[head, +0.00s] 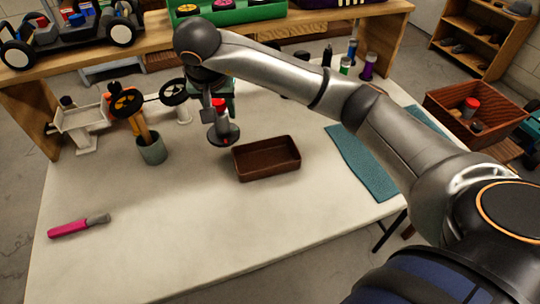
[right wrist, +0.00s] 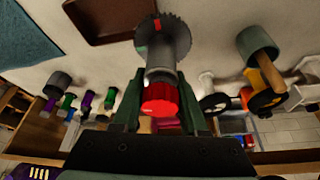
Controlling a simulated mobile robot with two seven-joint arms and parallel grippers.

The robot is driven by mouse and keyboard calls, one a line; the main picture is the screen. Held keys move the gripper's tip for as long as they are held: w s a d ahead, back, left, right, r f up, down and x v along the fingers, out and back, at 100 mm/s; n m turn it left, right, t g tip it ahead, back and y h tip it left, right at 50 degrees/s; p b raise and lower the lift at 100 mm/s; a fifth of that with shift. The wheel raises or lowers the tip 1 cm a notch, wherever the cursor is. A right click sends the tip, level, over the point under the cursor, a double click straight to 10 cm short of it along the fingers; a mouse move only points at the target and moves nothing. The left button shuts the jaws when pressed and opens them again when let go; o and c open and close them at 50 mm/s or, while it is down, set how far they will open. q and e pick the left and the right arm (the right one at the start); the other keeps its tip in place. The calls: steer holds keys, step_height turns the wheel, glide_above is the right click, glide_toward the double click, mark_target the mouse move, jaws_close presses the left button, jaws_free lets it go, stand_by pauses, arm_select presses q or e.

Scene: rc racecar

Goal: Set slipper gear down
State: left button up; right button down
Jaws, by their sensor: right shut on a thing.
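The slipper gear (head: 224,136) has a dark toothed disc at the bottom, a grey hub and a red top. In the right wrist view its disc (right wrist: 178,34) carries a red mark. My right gripper (head: 222,101) is shut on the gear, with a finger on each side near the red top (right wrist: 159,95). The gear is upright, disc down, just left of the brown tray (head: 268,174). I cannot tell whether the disc touches the table. My left gripper is not in view.
The white table (head: 190,230) is clear in front. A grey cup (head: 152,152) with tools stands left of the gear, near a white stand (head: 80,122) with black wheels. A pink-handled tool (head: 72,229) lies front left. A teal mat (head: 362,165) lies right of the tray.

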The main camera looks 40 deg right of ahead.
steer(key=shift+s+d+f+b, duration=0.1)
steer(key=shift+s+d+f, duration=0.55)
steer(key=shift+d+f, duration=1.4)
steer(key=shift+s+d+f+b, duration=0.15)
steer(key=shift+s+d+f, duration=0.55)
steer(key=shift+d+f, duration=1.35)
steer(key=shift+s+d+f+b, duration=0.1)
steer(key=shift+s+d+f, duration=0.55)
steer(key=shift+d+f, duration=1.4)
steer(key=shift+f, duration=0.1)
steer(key=shift+c, duration=2.2)
jaws_free()
steer(key=shift+r, duration=0.25)
steer(key=p+v, duration=0.1)
steer(key=v, duration=1)
steer(key=shift+s+a+r, duration=0.2)
steer(key=shift+s+r, duration=0.05)
steer(key=shift+r, duration=0.05)
